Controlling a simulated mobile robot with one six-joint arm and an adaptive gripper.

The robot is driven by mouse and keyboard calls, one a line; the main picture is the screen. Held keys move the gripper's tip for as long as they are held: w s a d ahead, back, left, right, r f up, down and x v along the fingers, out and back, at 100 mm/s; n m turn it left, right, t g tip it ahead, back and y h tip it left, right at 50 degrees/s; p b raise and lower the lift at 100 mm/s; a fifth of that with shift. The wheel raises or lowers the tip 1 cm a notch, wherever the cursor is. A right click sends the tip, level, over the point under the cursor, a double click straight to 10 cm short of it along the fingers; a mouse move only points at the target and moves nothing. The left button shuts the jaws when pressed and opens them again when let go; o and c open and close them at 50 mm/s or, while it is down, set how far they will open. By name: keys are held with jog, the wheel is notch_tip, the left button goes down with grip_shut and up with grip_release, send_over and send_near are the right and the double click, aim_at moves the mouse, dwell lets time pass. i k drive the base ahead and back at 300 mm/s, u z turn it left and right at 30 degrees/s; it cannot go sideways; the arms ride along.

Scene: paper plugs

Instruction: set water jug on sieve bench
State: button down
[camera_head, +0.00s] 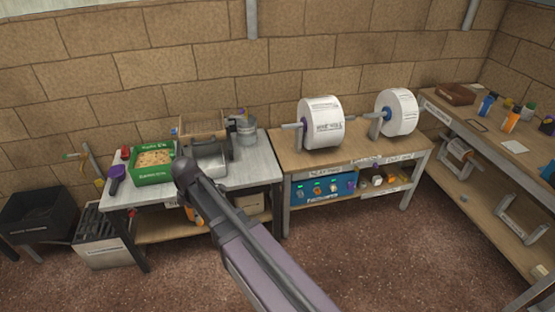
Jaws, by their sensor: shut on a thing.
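A grey water jug (246,131) shows at the back right of the pale-topped bench on the left, which I take as the sieve bench (256,170). My arm comes up from the bottom, and its wrist is over this bench. My dark gripper (233,138) appears shut on the jug at its left side. The fingertips are small and partly hidden. I cannot tell whether the jug's base touches the bench top.
A green crate (153,178) of tan bits stands on the bench's left, beside a wooden frame (201,122). A purple scoop (116,178) lies at the left edge. A wooden bench (292,157) with two large white rolls adjoins on the right. Open floor lies in front.

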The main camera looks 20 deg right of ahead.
aim_at(258, 168)
jog(key=z, duration=0.65)
jog(key=i, duration=1)
jog(key=z, duration=0.05)
